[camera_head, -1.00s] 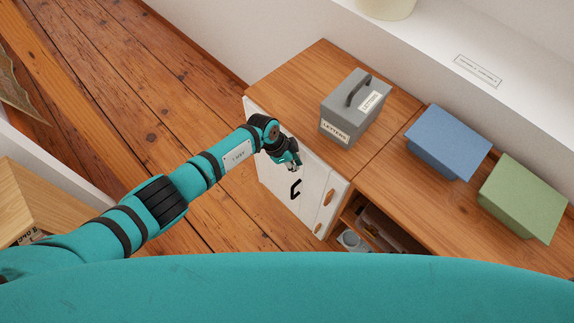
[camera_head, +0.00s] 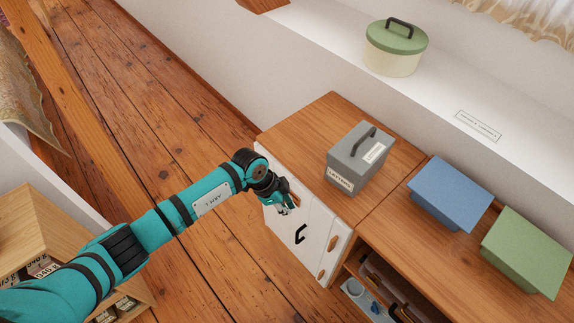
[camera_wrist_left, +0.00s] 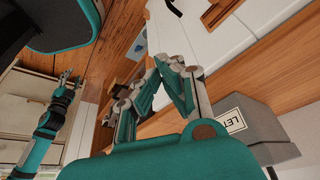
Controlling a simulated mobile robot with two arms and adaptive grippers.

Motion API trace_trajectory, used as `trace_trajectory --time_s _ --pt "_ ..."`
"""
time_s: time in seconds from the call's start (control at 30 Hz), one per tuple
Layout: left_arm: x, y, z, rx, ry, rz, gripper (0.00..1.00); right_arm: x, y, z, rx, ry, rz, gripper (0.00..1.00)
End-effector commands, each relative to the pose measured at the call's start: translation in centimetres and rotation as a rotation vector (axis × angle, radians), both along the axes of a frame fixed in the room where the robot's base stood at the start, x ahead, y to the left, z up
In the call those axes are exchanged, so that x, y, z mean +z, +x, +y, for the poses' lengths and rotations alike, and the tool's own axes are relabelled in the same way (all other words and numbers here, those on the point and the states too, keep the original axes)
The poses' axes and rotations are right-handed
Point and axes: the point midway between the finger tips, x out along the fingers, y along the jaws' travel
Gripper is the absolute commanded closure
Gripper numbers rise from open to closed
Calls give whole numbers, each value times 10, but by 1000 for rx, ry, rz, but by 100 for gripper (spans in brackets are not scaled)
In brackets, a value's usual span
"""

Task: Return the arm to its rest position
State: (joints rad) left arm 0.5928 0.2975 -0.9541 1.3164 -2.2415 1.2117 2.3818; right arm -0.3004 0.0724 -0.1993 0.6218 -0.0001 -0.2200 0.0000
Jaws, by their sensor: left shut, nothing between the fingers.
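My left arm comes in from the left in the head view. Its left gripper (camera_head: 287,208) is shut and empty, in front of the white cabinet door (camera_head: 318,236), near the door's black handle (camera_head: 300,234). I cannot tell whether it touches the door. In the left wrist view the fingers (camera_wrist_left: 166,68) meet at their tips, with nothing between them. Another teal arm, which appears to be my right one, shows at the left of that view; its gripper (camera_wrist_left: 69,81) is small and its opening is unclear.
A grey box labelled LETTERS (camera_head: 360,160) stands on the wooden cabinet top (camera_head: 310,130). A blue box (camera_head: 449,192) and a green box (camera_head: 527,250) are to the right. A lidded pot (camera_head: 396,48) stands on the white ledge. The wooden floor (camera_head: 150,110) behind the arm is clear.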

Motion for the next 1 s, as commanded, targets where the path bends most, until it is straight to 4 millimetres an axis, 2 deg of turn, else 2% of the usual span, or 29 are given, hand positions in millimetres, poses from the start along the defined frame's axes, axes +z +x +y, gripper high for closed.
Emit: trace_trajectory --time_s 0.1,0.27,0.37,0.47,0.57,0.67,0.77,0.87,0.97,1.0 --pt "1 0 0 1 0 0 100 0 -8 -1 1 -2 13 60" --pt "-4 -6 -7 -9 -48 16 100 -1 -8 -5 3 -6 12 60" --pt "-14 -20 -26 -27 -201 42 100 -1 -7 -7 4 -9 10 60" --pt "-23 -33 -51 4 -449 34 100 -1 -4 -8 5 -11 7 60" --pt "-37 -30 -56 146 -670 -50 100 0 -1 -9 5 -10 2 60" --pt "-67 -24 -31 370 -763 -167 100 0 1 -8 5 -10 -2 60" --pt "-118 -32 18 631 -707 -265 100 0 1 -8 5 -10 -2 60" --pt "-169 -60 66 822 -577 -299 100 0 1 -8 4 -9 -2 60" --pt "-216 -104 108 963 -419 -280 100 0 1 -8 4 -9 -2 60" --pt "-233 -124 123 1008 -356 -263 100 0 1 -8 4 -9 -2 60"
